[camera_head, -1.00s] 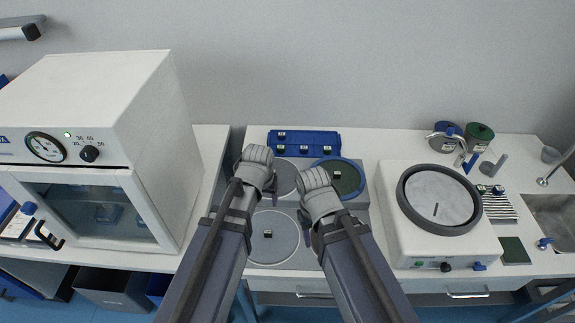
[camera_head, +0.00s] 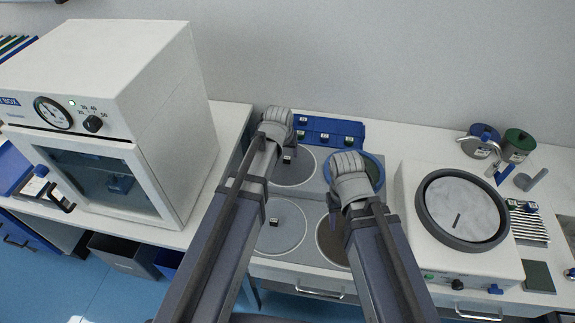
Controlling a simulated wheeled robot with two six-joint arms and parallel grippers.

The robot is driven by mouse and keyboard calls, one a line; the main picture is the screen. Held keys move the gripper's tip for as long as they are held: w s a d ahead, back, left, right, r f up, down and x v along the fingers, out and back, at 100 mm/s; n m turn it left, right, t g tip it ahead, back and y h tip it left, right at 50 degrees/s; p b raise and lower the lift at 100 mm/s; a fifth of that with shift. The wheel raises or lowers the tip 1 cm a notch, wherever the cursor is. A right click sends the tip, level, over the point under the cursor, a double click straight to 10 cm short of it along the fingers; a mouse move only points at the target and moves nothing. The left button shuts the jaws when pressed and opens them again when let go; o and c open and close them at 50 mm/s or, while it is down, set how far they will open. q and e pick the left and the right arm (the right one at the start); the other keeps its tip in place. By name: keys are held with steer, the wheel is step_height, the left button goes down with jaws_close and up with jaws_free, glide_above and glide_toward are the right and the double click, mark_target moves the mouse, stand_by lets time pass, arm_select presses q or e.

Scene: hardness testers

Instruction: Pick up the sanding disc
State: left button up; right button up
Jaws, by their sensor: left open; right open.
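I cannot tell which is the sanding disc. My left gripper (camera_head: 277,122) is open above the back left disc, by the blue rack. My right gripper (camera_head: 348,166) is open above the back right disc and covers part of it. My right forearm hides part of the brown disc.
A blue rack (camera_head: 328,132) with small black pieces stands behind the discs. A white polishing machine (camera_head: 463,212) stands at the right, with lidded pots (camera_head: 484,141) behind it. A white oven-like box (camera_head: 105,110) stands at the left. Some bare bench (camera_head: 232,150) lies between.

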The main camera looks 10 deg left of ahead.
mark_target(287, 158)
arm_select(q)
steer(key=shift+b+x, duration=2.5)
steer(key=shift+x, duration=0.1)
arm_select(e)
steer(key=shift+f, duration=2.5)
arm_select(q)
steer(key=shift+s+d, duration=0.1)
steer(key=shift+s, duration=0.05)
arm_select(e)
steer(key=shift+r, duration=0.15)
arm_select(q)
steer(key=shift+c, duration=0.3)
jaws_close()
